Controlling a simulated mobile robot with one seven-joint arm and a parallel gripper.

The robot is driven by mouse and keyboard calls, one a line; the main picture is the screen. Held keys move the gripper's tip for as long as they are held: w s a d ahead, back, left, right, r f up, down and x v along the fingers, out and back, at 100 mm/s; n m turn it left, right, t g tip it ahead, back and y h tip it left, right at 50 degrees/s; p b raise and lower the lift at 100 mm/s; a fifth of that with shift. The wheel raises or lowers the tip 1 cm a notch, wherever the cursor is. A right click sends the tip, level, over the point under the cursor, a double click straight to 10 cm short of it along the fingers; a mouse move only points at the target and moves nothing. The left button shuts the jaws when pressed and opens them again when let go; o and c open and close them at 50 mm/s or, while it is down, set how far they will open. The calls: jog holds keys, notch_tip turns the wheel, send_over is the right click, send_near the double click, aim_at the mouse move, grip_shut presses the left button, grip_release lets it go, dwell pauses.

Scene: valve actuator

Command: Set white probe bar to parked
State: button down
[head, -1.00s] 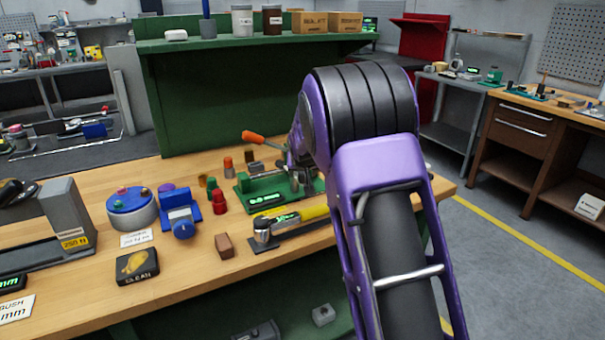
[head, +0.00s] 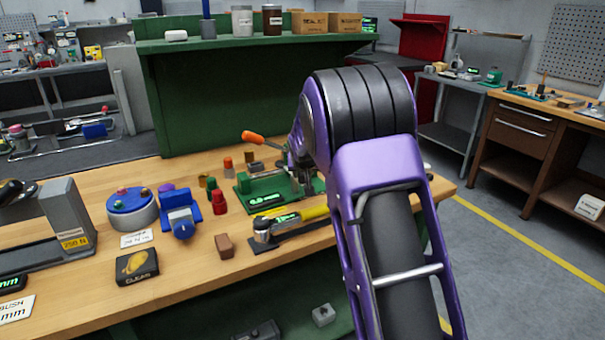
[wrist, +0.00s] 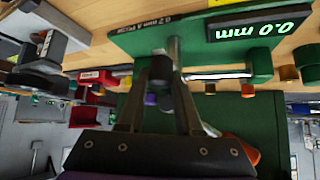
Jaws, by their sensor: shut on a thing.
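In the wrist view, turned upside down, the fixture (wrist: 140,38) shows a display (wrist: 262,28) reading 0.0 mm. A pale bar (wrist: 215,75), which looks like the white probe bar, runs across below the plate towards my fingers. My gripper (wrist: 160,68) is shut at this bar, beside a dark round part. The exact contact is hidden by the fingers.
A yellow-handled tool (head: 290,223) lies in front of the fixture. Red and green caps (head: 218,200), a blue clamp (head: 182,215) and a brown block (head: 225,246) stand to its left. A green back panel (head: 215,95) with a shelf rises behind.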

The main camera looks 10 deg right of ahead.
jog(key=shift+d, duration=0.15)
jog(key=w+d+n+g+y+p, duration=0.1)
jog(key=n+y, duration=0.1)
jog(key=n, duration=0.1)
jog(key=w+d+n+y+p, duration=0.1)
jog(key=n+y+p, duration=0.1)
jog(key=n, duration=0.1)
jog(key=w+d+n+g+y+p, duration=0.1)
jog(key=n+y+p, duration=0.1)
jog(key=n+y, duration=0.1)
jog(key=shift+w+r+n+g, duration=0.1)
jog(key=shift+n+g, duration=0.2)
jog(key=shift+n, duration=0.3)
jog(key=shift+w+d+n+g+y+p, duration=0.1)
jog(key=shift+w+n+g+y+p, duration=0.35)
jog(key=shift+n, duration=0.4)
jog(key=shift+w+n+g+y+p, duration=0.25)
jog(key=shift+n+g+y, duration=0.25)
jog(key=shift+n, duration=0.35)
jog(key=shift+n+g, duration=0.25)
jog(key=shift+n, duration=0.05)
jog(key=c, duration=0.6)
grip_release()
